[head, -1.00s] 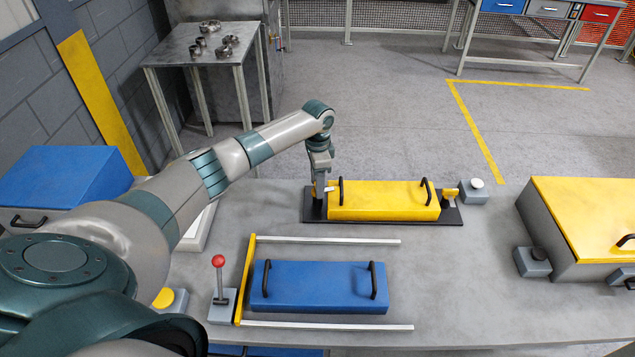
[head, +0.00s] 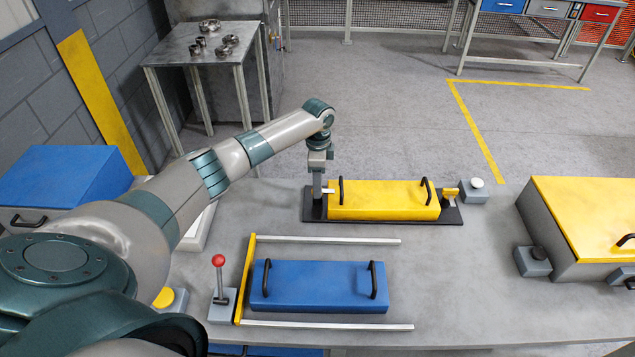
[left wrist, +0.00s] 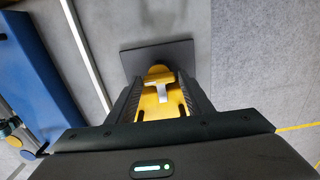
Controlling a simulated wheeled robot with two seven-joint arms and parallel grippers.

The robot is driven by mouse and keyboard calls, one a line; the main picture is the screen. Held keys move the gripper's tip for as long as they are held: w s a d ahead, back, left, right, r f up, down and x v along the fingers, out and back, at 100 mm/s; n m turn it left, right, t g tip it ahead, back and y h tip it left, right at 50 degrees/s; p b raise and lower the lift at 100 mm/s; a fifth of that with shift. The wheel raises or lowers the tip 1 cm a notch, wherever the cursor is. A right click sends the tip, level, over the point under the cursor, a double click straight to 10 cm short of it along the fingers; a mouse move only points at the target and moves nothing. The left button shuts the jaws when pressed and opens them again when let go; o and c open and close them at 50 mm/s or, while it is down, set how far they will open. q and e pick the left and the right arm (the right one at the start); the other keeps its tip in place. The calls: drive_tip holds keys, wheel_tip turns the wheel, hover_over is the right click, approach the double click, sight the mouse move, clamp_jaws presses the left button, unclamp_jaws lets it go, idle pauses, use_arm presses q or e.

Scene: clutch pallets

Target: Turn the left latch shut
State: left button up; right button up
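The yellow pallet box (head: 383,199) with two black handles lies on a dark base plate (head: 385,219) at the far side of the table. My left gripper (head: 318,205) points down at the plate's left end, beside the box. In the left wrist view, its fingers (left wrist: 160,95) stand on both sides of the yellow left latch (left wrist: 158,72) and look shut on it. A small pale metal piece (left wrist: 165,92) lies across the latch. In the head view the fingers hide most of the latch. A yellow right latch (head: 451,194) stands at the plate's other end. My right gripper is out of view.
A blue box (head: 319,287) with black handles lies between two pale rails nearer me. A red-knobbed lever (head: 219,275) stands left of it. A grey block with a round button (head: 474,191) sits right of the plate. A large yellow-topped case (head: 590,225) stands at right.

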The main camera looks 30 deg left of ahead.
use_arm(q)
drive_tip(key=shift+o, duration=0.9)
wheel_tip(320, 180, up, 18)
drive_tip(key=b, duration=0.5)
drive_tip(key=shift+f, duration=0.25)
